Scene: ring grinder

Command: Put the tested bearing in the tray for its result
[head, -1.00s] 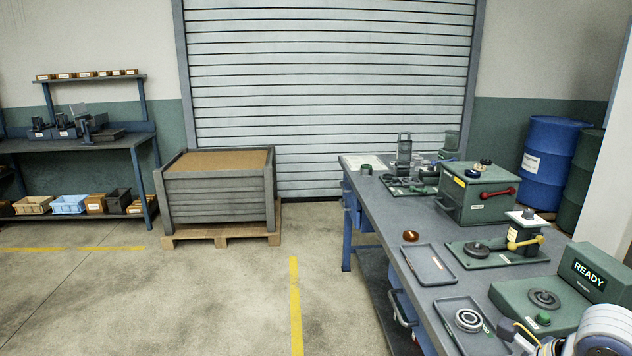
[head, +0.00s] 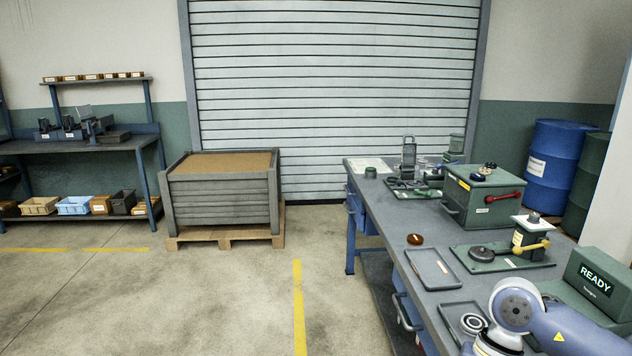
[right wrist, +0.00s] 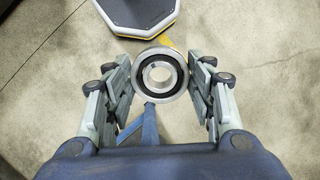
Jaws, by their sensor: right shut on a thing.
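In the right wrist view my right gripper (right wrist: 160,82) is shut on a steel bearing (right wrist: 160,75), a ring with a dark groove and an open bore. The floor shows below it. The head view does not show this bearing. There, my right arm (head: 515,305) crosses the lower right corner, and its fingers are hidden. A grey tray (head: 434,268) on the bench is empty. A nearer tray (head: 450,312) has a ring-shaped bearing (head: 474,322) in it, partly covered by my arm. The tester (head: 593,283) reads READY. My left gripper is out of view.
A crate on a pallet (head: 222,195) stands left. The floor between is open.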

